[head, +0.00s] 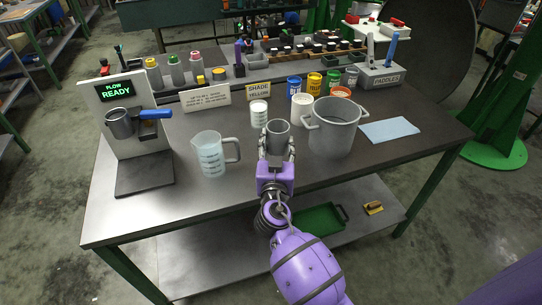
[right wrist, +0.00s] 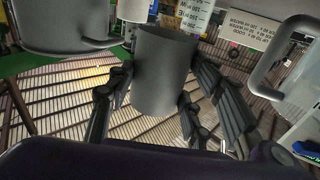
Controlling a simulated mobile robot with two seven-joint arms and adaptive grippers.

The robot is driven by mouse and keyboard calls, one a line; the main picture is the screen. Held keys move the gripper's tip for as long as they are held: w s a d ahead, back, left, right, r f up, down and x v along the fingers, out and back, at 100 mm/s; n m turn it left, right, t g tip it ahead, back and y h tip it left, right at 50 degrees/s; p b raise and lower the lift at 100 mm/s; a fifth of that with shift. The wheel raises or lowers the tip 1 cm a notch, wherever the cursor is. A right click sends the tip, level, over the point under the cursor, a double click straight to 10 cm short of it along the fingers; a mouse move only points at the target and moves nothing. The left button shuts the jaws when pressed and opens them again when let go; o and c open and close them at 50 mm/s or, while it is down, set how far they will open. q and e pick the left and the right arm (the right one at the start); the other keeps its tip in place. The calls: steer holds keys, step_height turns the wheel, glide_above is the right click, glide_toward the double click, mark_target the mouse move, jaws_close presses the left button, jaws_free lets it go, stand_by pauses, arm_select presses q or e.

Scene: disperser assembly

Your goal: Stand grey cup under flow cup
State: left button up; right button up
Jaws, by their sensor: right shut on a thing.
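The grey cup (head: 278,131) is upright between the fingers of my right gripper (head: 276,152), left of the large pot. The grey cup also fills the middle of the right wrist view (right wrist: 163,75), with a finger on each side. I cannot tell whether its bottom touches the table. The flow cup (head: 120,125) is a grey cup mounted on an upright white stand at the left, beside a blue-handled part (head: 155,114). A screen (head: 117,90) above it reads "FLOW READY". The black base plate (head: 145,180) under the flow cup is bare. My left gripper is out of view.
A clear measuring jug (head: 209,157) stands between the flow stand and my right gripper. The grey two-handled pot (head: 335,128) is close on the right. White cups (head: 259,113) and paint cans (head: 314,84) stand behind. The table's front left is clear.

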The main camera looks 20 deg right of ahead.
mark_target(272, 154)
steer(key=w+f, duration=0.1)
steer(key=f, duration=0.1)
steer(key=w+f, duration=0.1)
steer(key=f, duration=0.1)
steer(key=shift+w+a, duration=0.3)
steer(key=shift+a, duration=0.05)
steer(key=f, duration=0.1)
steer(key=f+b, duration=0.1)
steer(key=f, duration=0.1)
steer(key=shift+w+a+f, duration=0.1)
steer(key=shift+w+f, duration=0.15)
steer(key=shift+w, duration=0.05)
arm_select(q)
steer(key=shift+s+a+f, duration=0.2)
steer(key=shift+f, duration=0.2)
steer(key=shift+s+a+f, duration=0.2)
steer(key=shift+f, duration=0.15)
arm_select(e)
steer(key=shift+r, duration=0.1)
steer(key=shift+f+b, duration=0.2)
steer(key=shift+b, duration=0.15)
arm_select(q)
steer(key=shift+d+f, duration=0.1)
arm_select(e)
steer(key=o, duration=1.2)
steer(key=shift+r, duration=0.1)
